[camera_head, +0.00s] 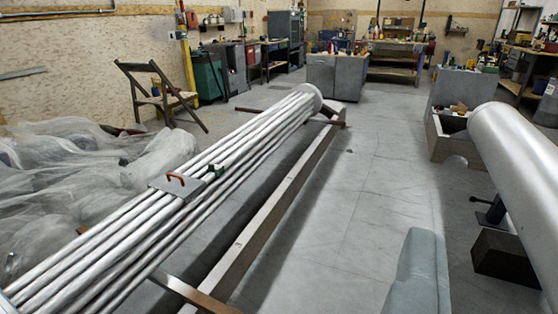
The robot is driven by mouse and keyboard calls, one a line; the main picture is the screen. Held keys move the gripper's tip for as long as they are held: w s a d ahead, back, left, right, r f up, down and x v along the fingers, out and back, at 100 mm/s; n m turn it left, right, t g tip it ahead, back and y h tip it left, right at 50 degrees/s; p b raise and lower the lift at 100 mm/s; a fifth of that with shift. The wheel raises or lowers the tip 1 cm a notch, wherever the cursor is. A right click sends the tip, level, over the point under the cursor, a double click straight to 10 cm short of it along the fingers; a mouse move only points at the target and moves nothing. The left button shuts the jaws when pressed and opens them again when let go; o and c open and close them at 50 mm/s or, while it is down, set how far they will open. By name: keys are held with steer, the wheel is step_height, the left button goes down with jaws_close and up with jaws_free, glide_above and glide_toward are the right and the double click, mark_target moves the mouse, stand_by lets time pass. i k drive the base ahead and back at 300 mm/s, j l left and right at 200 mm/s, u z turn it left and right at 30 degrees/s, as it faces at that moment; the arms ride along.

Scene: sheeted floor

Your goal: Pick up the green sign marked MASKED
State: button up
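I cannot make out a green sign marked MASKED in this view. A small dark green piece (215,170) sits on the bundle of long silvery pipes (130,243), but it is too small to tell what it is, and I can read no lettering on it. Beside it a flat grey plate with a red-brown handle (177,184) lies across the pipes. My gripper does not show clearly anywhere in the picture.
The pipes rest on a long low metal frame (262,222). Clear plastic sheeting (60,180) is heaped at left by a folding chair (155,90). Floor (380,180) between is open.

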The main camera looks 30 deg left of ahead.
mark_target(219, 170)
steer(key=i+l, duration=0.1)
steer(key=i, duration=0.7)
steer(key=i+l, duration=0.1)
steer(key=i, duration=0.75)
steer(key=i+j+u, duration=0.1)
steer(key=i+u, duration=0.4)
steer(key=i+l+u, duration=0.1)
steer(key=i+u, duration=0.4)
steer(key=i+l+u, duration=0.3)
steer(key=i+u, duration=0.2)
steer(key=i+l+u, duration=0.35)
steer(key=i+u, duration=0.2)
